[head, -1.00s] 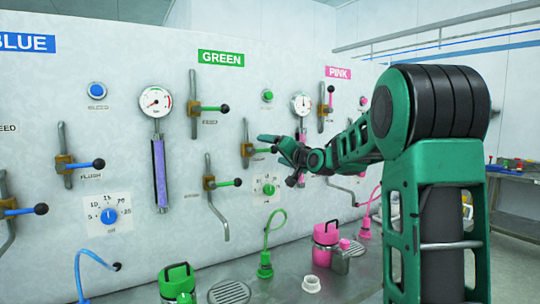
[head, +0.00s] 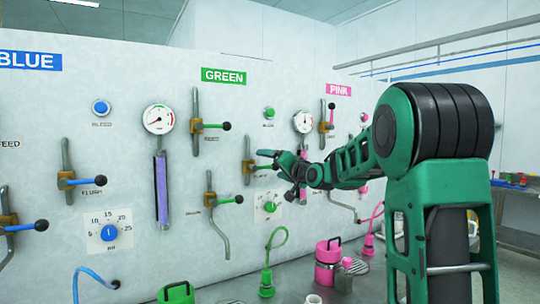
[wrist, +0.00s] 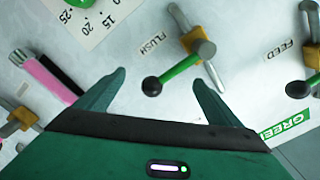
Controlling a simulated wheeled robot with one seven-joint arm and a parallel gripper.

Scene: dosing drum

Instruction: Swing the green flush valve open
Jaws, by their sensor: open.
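The green flush valve (head: 247,166) is a brass body on a grey pipe under the GREEN sign, with its lever partly hidden by my gripper in the head view. In the wrist view the flush valve (wrist: 195,40) has a green lever (wrist: 180,72) ending in a black knob (wrist: 152,87), next to the word FLUSH. The lever lies across the pipe. My gripper (head: 272,166) is close to it. In the wrist view my gripper (wrist: 158,98) is open and empty, with the knob appearing between its fingers; I cannot tell any contact.
The green feed valve (head: 197,127) is above left, and another green-levered valve (head: 210,200) is below left. A green dial (head: 269,207) is just below. A pink tube (wrist: 50,78) appears left in the wrist view. The bench holds a pink canister (head: 328,262).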

